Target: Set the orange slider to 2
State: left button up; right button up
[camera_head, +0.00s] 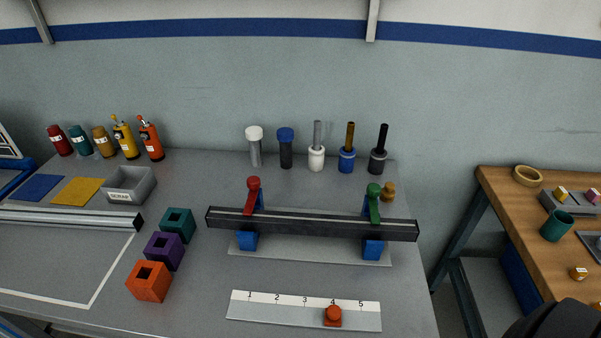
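The orange slider (333,315) is a small block with a round knob on a flat pale scale plate (275,311) near the front of the grey table. The scale is marked 1 to 5 from left to right. The slider sits directly below the mark 4. The mark 2 is to its left, and the track between them looks clear. Neither of my grippers is in view.
Behind the scale, a dark bar (310,225) lies across blue supports with red and green levers. Orange, purple and teal blocks (149,281) stand to the left. Bottles and tools line the back. A wooden table (515,215) is at right.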

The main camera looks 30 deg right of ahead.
aim_at(332, 314)
jog(key=k+l+z, duration=0.1)
jog(key=z, duration=0.25)
jog(key=l+z, duration=0.1)
jog(key=z, duration=0.3)
